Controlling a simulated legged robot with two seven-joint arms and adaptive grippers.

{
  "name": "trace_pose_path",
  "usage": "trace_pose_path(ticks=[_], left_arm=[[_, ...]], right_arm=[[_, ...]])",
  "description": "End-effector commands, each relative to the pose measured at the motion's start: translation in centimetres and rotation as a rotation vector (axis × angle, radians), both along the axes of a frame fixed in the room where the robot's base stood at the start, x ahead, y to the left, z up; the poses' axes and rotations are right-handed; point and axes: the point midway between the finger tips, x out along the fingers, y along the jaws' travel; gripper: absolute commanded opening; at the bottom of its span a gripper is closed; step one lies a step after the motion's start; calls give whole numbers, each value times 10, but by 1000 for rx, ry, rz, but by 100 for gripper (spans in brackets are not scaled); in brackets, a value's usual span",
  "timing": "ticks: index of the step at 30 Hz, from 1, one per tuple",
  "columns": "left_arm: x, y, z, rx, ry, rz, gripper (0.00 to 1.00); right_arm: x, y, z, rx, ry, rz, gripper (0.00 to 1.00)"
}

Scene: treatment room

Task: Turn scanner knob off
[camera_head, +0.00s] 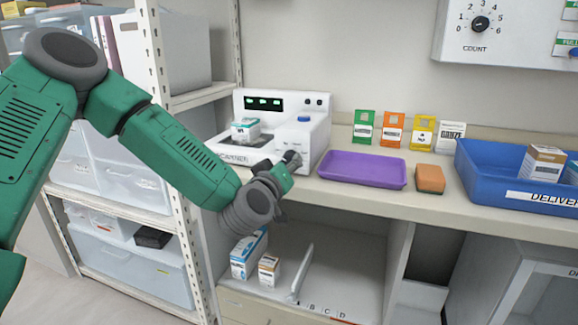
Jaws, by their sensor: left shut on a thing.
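The white scanner (318,135) stands at the left end of the counter. Its dark display is lit with green marks, and a blue button shows on its top. A small box with teal marks (244,129) sits on the scanner's tray. My left gripper (293,158) is at the scanner's front right corner, shut on what appears to be the scanner knob (291,156). The gripper and its wrist hide most of the knob, so its setting cannot be read. My right gripper is not in view.
A purple tray (362,170) and an orange sponge (430,179) lie right of the scanner. A blue delivery bin (482,180) holds boxes at the right. Coloured cards stand along the wall. Boxes (268,269) sit on the shelf below my left gripper.

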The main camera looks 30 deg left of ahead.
Motion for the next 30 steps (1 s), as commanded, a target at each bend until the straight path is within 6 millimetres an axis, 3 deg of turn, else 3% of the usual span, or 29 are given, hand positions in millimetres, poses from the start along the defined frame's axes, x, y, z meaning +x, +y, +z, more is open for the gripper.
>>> trace_pose_path(ticks=[12,30], left_arm=[[2,3,5,-215,-67,10,1],[2,3,5,-254,-76,11,1]], right_arm=[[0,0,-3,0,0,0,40],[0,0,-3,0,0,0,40]])
